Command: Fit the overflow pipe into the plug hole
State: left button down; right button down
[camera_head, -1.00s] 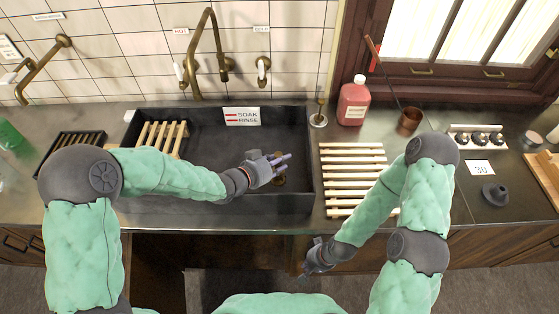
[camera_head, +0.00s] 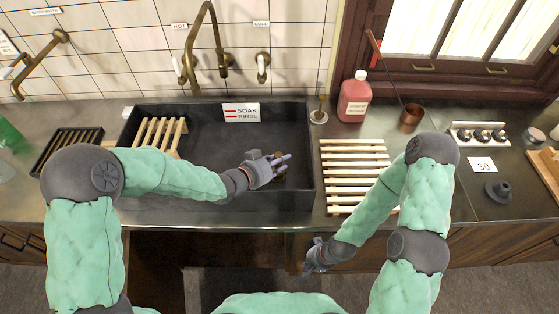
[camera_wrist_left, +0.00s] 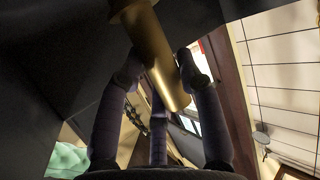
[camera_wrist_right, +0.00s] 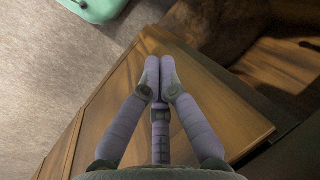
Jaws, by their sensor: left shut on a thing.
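The brass overflow pipe (camera_wrist_left: 158,55) runs between my left fingers in the left wrist view, with a wider collar at its upper end there. My left gripper (camera_head: 278,165) is shut on it, low inside the dark sink (camera_head: 215,150), toward the right side. A little brass (camera_head: 278,180) shows beside the fingers in the head view. The plug hole is not clearly visible, so I cannot tell whether the pipe's end is in it. My right gripper (camera_head: 308,268) is shut and empty in front of the cabinet; its fingertips meet in the right wrist view (camera_wrist_right: 160,75).
A wooden rack (camera_head: 165,135) sits at the sink's left, and a slatted board (camera_head: 355,165) lies right of it. A red bottle (camera_head: 354,100), a copper cup (camera_head: 411,117) and a dark stopper (camera_head: 497,190) stand on the counter. The sink's middle looks clear.

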pick_arm(q)
jog(key=shift+f, duration=0.3)
jog(key=c, duration=0.8)
grip_release()
jog(key=shift+o, duration=0.2)
jog(key=shift+s, duration=0.1)
